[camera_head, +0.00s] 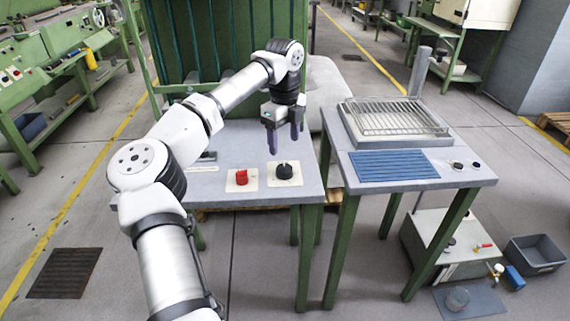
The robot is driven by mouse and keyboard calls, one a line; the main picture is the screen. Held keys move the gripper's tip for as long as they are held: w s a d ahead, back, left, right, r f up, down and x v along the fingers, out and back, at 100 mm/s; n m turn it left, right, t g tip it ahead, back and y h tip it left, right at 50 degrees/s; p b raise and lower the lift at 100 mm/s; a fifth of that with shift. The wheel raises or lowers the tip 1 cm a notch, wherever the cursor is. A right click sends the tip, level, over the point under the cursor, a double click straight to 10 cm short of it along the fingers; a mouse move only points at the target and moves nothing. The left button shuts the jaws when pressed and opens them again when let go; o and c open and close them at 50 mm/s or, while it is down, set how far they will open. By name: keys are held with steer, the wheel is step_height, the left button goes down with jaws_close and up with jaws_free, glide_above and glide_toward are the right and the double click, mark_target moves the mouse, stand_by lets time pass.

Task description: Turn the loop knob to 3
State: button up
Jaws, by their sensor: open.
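A red knob (242,177) and a black knob (284,170) each sit on a pale square plate on the left grey table. My gripper (283,146) has purple fingers spread apart and pointing down. It is empty and appears above the left table, just behind the black knob in the picture, touching nothing.
The left table (215,131) also holds a small dark item partly behind my arm. The right table carries a wire rack (397,116) and a blue slatted mat (393,165). A gap separates the tables. A grey box (535,254) is on the floor at right.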

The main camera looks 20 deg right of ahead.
mark_target(285, 168)
step_height(285, 168, down, 8)
steer(key=shift+f+p, duration=0.25)
steer(key=shift+p, duration=0.05)
steer(key=c, duration=1)
